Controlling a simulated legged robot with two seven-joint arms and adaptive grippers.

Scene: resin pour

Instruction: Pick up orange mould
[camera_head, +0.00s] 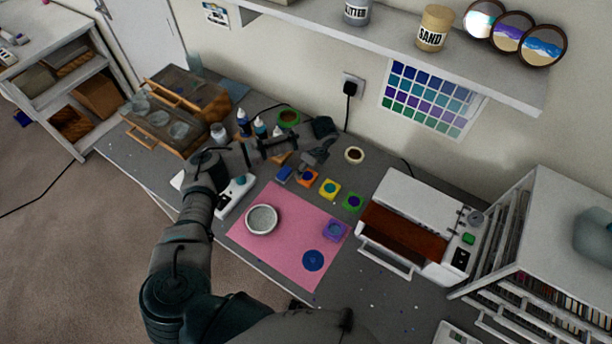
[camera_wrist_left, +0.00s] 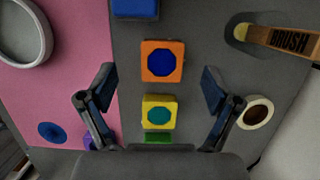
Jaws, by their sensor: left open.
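The orange mould (camera_head: 308,178) is a small square block with a dark blue octagonal centre. It lies on the grey bench between the blue mould (camera_head: 285,174) and the yellow mould (camera_head: 330,188). My left gripper (camera_head: 314,157) is close by it in the head view. In the left wrist view the open left gripper (camera_wrist_left: 158,82) has its fingers spread wide on either side, with the orange mould (camera_wrist_left: 147,75) between and just beyond the fingertips. The yellow mould (camera_wrist_left: 147,121) shows nearer the palm. Nothing is held. My right gripper is not in view.
The green mould (camera_head: 353,202) continues the row. A pink mat (camera_head: 275,235) holds a grey bowl (camera_head: 261,219), a purple mould (camera_head: 335,230) and a blue disc (camera_head: 313,260). A tape roll (camera_head: 354,155) and a brush (camera_wrist_left: 285,40) lie nearby. A white machine (camera_head: 405,200) stands at right.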

